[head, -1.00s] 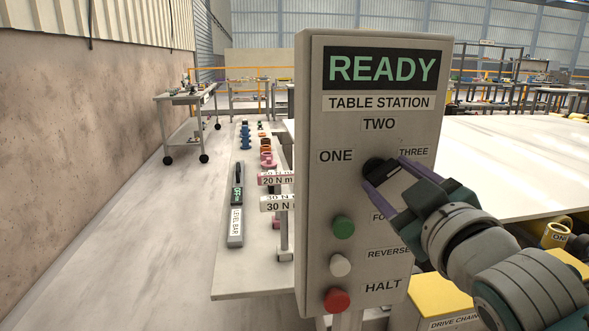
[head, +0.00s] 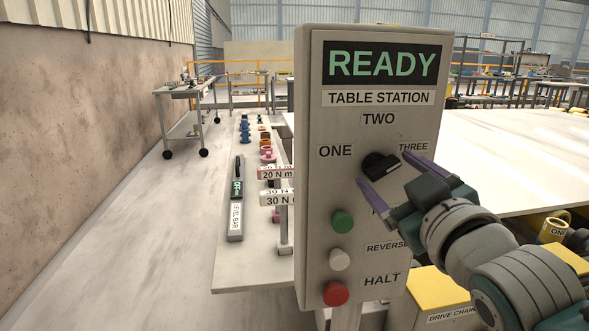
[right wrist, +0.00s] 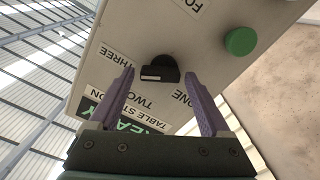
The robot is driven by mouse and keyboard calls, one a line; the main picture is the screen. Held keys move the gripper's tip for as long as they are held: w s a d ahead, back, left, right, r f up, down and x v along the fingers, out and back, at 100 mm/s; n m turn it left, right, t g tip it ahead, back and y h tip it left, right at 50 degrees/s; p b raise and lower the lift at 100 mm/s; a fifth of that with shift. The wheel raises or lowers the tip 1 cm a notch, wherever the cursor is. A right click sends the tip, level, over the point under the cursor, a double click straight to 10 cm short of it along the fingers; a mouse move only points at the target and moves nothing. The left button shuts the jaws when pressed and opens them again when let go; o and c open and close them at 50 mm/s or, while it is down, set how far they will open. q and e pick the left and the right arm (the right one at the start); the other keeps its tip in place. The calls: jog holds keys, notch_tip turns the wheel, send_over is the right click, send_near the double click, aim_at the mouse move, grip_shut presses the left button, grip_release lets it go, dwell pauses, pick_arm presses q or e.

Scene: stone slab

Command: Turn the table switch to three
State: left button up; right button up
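The table switch (head: 380,166) is a black knob on the grey panel of the table station (head: 330,285), between the labels ONE (head: 335,151), TWO (head: 378,119) and THREE (head: 413,147). Its handle slants up to the right, towards THREE. In the right wrist view the knob (right wrist: 160,70) shows a white mark on its THREE side. My right gripper (head: 384,169) is open, its purple fingers spread on either side of the knob with gaps. These fingers (right wrist: 159,74) also show in the right wrist view. My left gripper is not in view.
Green (head: 342,221), white (head: 340,260) and red (head: 336,293) buttons sit below the switch. A narrow bench with tools (head: 225,272) stands left behind the panel. A large pale table (head: 500,150) lies behind it.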

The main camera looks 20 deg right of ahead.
jog(key=shift+o, duration=0.6)
jog(key=v, duration=1)
jog(key=shift+d, duration=0.1)
